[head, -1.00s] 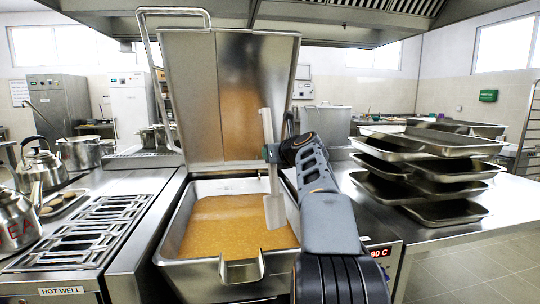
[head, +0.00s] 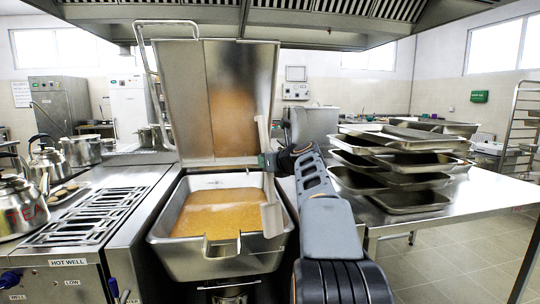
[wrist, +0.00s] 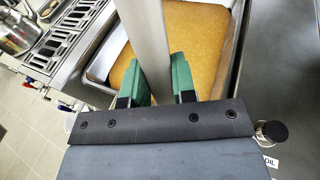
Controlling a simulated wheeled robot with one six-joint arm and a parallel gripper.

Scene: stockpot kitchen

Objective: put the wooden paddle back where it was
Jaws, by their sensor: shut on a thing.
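The paddle (head: 271,216), pale and greyish rather than clearly wooden, stands upright over the right side of a steel tilting pan (head: 183,258). Orange-brown soup (head: 213,211) fills the pan. My gripper (head: 267,161) is shut on the paddle around its middle, with the broad end pointing down. Whether that end touches the soup or the pan's right wall, I cannot tell. In the wrist view the green fingers of my gripper (wrist: 163,82) clamp the paddle's shaft (wrist: 147,40), with soup behind it.
The pan's raised lid (head: 190,95) stands behind it. A stack of steel trays (head: 403,201) sits on the right counter. The hot well (head: 95,218), kettles (head: 17,205) and pots (head: 82,151) are on the left. The floor at the right is clear.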

